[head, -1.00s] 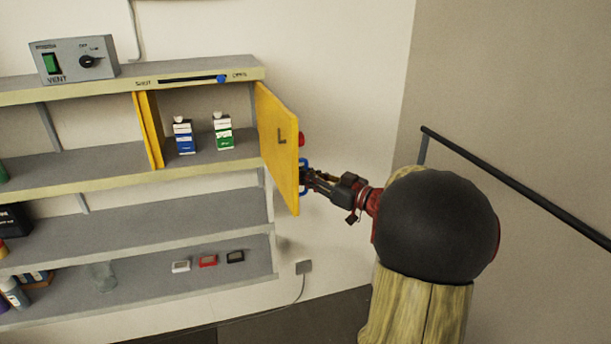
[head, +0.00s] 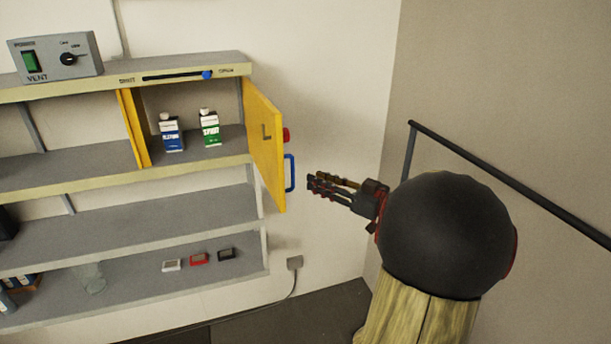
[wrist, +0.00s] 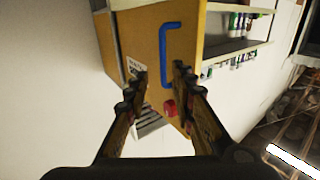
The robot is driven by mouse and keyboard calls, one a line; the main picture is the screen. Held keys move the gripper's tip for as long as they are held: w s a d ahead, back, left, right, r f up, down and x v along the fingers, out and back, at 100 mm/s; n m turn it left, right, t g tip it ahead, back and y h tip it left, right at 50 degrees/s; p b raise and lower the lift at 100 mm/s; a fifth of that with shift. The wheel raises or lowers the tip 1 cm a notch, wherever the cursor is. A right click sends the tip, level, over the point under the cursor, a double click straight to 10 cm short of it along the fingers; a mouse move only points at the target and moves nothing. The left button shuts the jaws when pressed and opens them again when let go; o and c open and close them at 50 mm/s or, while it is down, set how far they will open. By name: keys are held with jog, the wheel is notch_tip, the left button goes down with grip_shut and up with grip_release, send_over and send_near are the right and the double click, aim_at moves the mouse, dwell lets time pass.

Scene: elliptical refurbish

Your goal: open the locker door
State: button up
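The yellow locker door (head: 266,150), marked L, stands swung open at the right end of the shelf, and the compartment behind it is exposed. Its blue handle (head: 290,173) and a red knob (head: 286,135) are on the face toward my arm. In the wrist view the door (wrist: 150,40) shows ahead with the blue handle (wrist: 163,55) and the red knob (wrist: 170,108). My gripper (head: 312,187) is right of the handle, apart from it. In the wrist view its fingers (wrist: 160,80) are spread with nothing between them.
A blue-labelled carton (head: 171,133) and a green-labelled carton (head: 210,128) stand inside the locker. A slider with a blue knob (head: 207,75) is on the shelf edge above. A grey vent box (head: 55,58) sits on top. A dark rail (head: 500,180) runs along the right wall.

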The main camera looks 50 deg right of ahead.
jog(key=shift+s+d, duration=0.1)
jog(key=shift+s, duration=1.45)
